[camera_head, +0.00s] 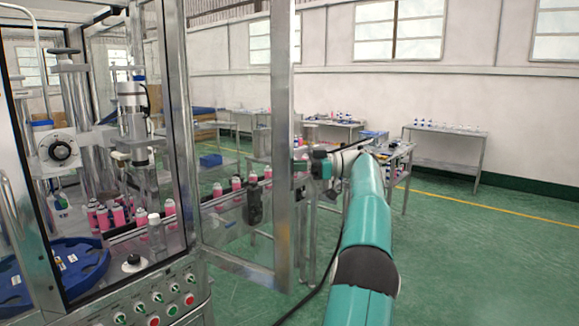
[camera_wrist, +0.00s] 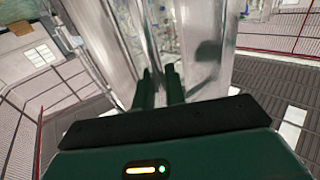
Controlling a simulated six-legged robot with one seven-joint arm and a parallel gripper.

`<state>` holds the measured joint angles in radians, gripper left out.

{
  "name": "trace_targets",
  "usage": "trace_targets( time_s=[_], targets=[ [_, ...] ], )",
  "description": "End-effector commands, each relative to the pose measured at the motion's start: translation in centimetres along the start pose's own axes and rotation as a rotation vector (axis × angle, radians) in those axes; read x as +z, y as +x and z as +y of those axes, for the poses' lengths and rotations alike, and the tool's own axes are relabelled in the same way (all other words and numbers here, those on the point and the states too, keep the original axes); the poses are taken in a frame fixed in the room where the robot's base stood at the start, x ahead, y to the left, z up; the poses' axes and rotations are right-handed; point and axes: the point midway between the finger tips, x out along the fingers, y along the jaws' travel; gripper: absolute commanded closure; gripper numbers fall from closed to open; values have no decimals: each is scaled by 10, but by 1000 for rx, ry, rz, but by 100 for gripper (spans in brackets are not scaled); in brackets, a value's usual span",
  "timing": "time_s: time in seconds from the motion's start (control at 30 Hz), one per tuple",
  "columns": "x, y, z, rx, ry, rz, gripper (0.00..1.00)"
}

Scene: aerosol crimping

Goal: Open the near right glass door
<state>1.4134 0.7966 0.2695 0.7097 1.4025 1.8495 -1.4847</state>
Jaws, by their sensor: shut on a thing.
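The near right glass door (camera_head: 283,120) has a thick silver metal frame and clear glass. In the head view it stands to the right of the machine's corner post (camera_head: 177,130), and its bottom rail slants out from the cabinet toward the lower right, so it looks swung outward. My gripper (camera_head: 303,168) is at the door's outer upright at mid height, at the end of my teal arm. In the wrist view its two dark fingers (camera_wrist: 161,80) are close together against the shiny metal upright (camera_wrist: 190,45). The fingers hide the exact grip spot.
The crimping machine holds pink bottles (camera_head: 103,217), a blue round tray (camera_head: 50,277) and a button panel (camera_head: 160,300). A dark fitting (camera_head: 254,203) shows by the door. Tables (camera_head: 445,130) stand along the back wall. The green floor (camera_head: 480,260) at right is clear.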

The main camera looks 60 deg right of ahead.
Motion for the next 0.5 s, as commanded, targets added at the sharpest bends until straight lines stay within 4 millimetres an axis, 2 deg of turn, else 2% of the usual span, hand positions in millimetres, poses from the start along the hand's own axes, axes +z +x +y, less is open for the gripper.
trace_targets(
  time_s=[0.27,0.3,0.37,0.5],
  targets=[
    [-1,0,0,-1,-2,0,100],
    [-1,0,0,-1,-2,0,82],
    [-1,0,0,-1,-2,0,70],
    [-1,0,1,-2,-2,0,70]
  ],
)
